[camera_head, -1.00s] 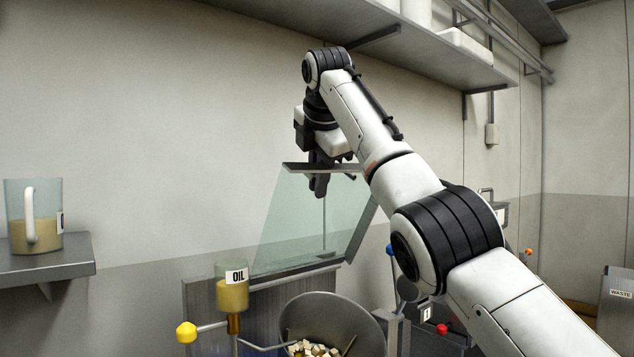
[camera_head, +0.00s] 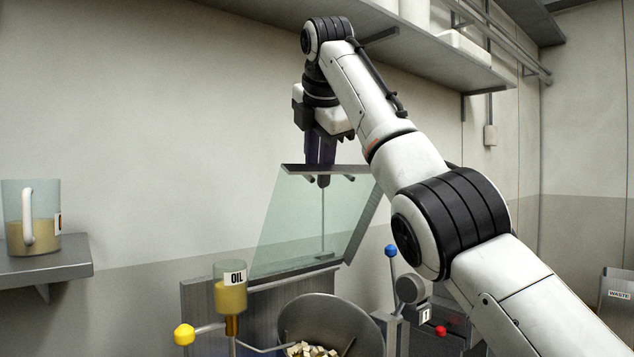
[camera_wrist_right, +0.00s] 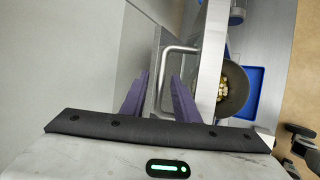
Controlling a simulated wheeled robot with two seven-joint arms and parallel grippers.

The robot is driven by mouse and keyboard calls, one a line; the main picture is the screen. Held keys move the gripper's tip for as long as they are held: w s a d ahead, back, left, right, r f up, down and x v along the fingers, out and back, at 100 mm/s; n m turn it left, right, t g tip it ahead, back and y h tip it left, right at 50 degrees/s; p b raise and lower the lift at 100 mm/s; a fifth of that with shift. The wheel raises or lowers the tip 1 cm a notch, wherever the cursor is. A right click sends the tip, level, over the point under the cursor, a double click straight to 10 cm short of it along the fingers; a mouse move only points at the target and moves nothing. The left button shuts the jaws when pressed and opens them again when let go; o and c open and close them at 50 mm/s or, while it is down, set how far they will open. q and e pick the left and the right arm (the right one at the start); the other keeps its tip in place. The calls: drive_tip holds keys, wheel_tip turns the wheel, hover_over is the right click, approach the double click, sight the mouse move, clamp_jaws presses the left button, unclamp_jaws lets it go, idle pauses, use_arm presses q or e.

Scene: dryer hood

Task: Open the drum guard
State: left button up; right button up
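The drum guard (camera_head: 305,225) is a tinted clear panel with a metal top bar. It stands raised and tilted behind the drum (camera_head: 335,315), whose mouth is uncovered and shows pale cubes inside. My right gripper (camera_head: 322,178) points down at the guard's top bar, its fingers partly hidden by that bar. In the right wrist view, the purple fingers (camera_wrist_right: 158,88) are spread apart, with part of the guard's metal frame and its bent handle (camera_wrist_right: 178,49) showing between and beyond them. I cannot tell whether they touch it. My left gripper is not in view.
An oil cup (camera_head: 231,288) and a yellow knob (camera_head: 184,334) stand front left of the drum. A blue-knobbed lever (camera_head: 390,251) and a red knob (camera_head: 440,330) are at its right. A jug (camera_head: 32,220) sits on the left shelf. An upper shelf (camera_head: 400,45) overhangs close to my right arm.

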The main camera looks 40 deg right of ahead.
drive_tip(key=shift+v, duration=2.7)
drive_tip(key=shift+c, duration=0.3)
